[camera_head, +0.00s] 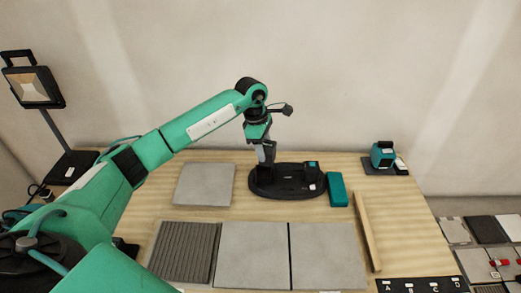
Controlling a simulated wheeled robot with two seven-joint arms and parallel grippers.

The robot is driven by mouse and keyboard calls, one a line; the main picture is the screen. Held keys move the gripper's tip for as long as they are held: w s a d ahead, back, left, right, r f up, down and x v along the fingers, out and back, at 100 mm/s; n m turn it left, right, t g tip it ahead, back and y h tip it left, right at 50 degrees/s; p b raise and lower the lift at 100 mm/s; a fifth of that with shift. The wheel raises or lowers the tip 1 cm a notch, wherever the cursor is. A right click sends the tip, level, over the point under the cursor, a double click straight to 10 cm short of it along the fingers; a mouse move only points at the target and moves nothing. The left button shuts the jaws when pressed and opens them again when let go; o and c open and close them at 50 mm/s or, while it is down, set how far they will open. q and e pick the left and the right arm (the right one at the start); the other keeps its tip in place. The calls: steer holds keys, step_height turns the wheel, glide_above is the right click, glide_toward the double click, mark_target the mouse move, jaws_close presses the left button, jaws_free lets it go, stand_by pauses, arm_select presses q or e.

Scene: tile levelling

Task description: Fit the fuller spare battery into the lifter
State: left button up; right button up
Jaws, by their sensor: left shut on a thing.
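A black oval device (290,190), which looks like the lifter, lies flat on the wooden table. It has a small teal part (312,165) at its far right end. My left gripper (266,164) points down at the left part of this device and is shut; what is between its fingers is dark and hard to make out, but looks like part of the device. A teal block (337,189) lies just right of the device; I cannot tell if it is a battery. No charge marks are readable. My right gripper is not in view.
A teal and black unit (383,155) stands at the back right. A grey tile (204,184) lies left of the device; a ribbed tile (184,251) and grey tiles (327,256) lie in front. A wooden strip (367,231) lies at right. A lamp (33,85) stands far left.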

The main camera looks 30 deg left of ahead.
arm_select(q)
step_height(320, 180, down, 7)
steer(key=w+a+n+b, duration=0.2)
steer(key=n+b, duration=0.1)
steer(key=shift+a+t, duration=0.25)
steer(key=shift+t, duration=0.05)
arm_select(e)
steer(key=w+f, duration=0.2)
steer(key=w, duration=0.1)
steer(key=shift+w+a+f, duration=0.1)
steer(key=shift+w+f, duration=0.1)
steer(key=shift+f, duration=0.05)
arm_select(q)
steer(key=shift+w+r, duration=0.1)
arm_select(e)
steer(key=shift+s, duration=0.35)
arm_select(q)
steer(key=shift+b, duration=0.35)
steer(key=shift+f, duration=0.2)
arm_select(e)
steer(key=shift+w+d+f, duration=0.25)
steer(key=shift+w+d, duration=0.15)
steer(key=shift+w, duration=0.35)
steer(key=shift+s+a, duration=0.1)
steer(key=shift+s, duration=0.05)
